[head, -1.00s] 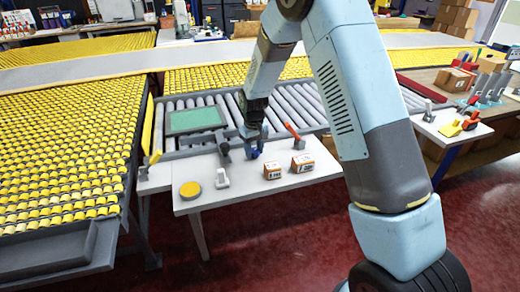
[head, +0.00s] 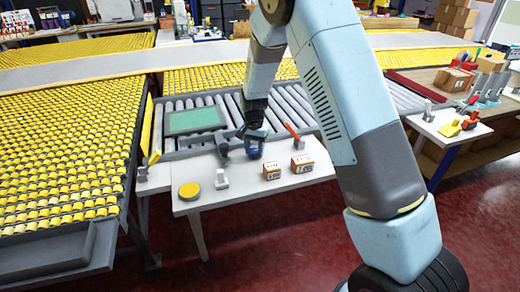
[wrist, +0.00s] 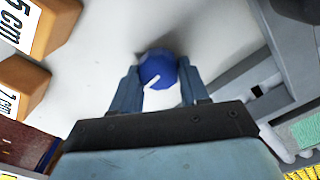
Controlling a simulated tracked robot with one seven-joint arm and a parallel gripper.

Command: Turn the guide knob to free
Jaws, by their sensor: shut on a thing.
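The guide knob (wrist: 157,66) is a round blue knob with a white pointer line, on the pale bench top (head: 235,205). In the wrist view its line points toward the lower left, toward my palm. My gripper (wrist: 158,74) has one finger on each side of the knob and is shut on it. In the head view my gripper (head: 254,141) reaches down to the knob from above and largely covers it. I cannot read any position labels around the knob.
Two small brown boxes (head: 271,172) (head: 302,164) stand right of the knob. A red-handled lever (head: 292,131) is behind them. A grey upright part (head: 222,150), a white fixture (head: 221,181) and a yellow disc (head: 190,190) are to the left. Rollers with a green panel (head: 195,120) lie behind.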

